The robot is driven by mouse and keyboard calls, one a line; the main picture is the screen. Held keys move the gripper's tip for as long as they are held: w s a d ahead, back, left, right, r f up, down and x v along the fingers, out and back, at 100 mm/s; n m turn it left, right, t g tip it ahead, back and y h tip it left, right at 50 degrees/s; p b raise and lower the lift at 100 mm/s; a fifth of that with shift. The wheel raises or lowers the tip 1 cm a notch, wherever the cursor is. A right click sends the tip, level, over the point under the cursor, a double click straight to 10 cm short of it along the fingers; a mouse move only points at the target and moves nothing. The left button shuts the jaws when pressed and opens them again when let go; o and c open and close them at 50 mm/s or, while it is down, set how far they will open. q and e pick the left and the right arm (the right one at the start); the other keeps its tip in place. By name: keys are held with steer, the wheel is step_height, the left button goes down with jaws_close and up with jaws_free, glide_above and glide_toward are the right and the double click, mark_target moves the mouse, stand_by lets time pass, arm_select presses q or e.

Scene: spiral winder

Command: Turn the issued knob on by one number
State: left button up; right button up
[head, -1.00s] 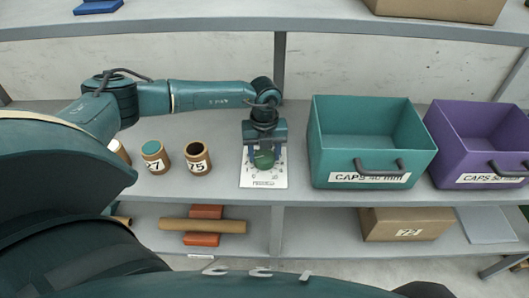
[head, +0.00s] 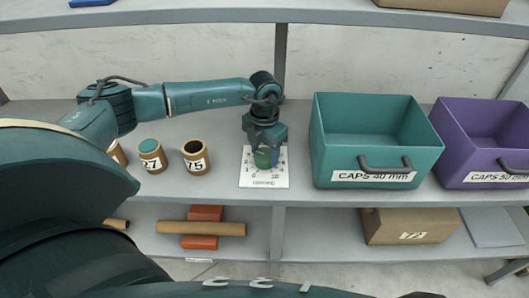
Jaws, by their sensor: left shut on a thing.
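A green knob (head: 262,158) stands on a white plate (head: 264,182) with printed numbers, on the middle shelf. My left gripper (head: 263,150) comes down from above and is shut on the knob. The gripper covers part of the knob and of the dial, so I cannot read which number the knob points to. My right gripper is not in view.
Left of the plate stand brown tubes marked 27 (head: 152,156) and 75 (head: 196,157); the first has a green cap. Right of it are a teal bin (head: 373,140) and a purple bin (head: 482,143). A lower shelf holds rolls and a cardboard box (head: 409,226).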

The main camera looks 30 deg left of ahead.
mark_target(264, 154)
arm_select(q)
steer(key=shift+w+m, duration=0.1)
steer(key=shift+m, duration=0.4)
steer(key=o, duration=1)
step_height(264, 154, up, 8)
steer(key=shift+f+b, duration=0.2)
steer(key=shift+b, duration=0.2)
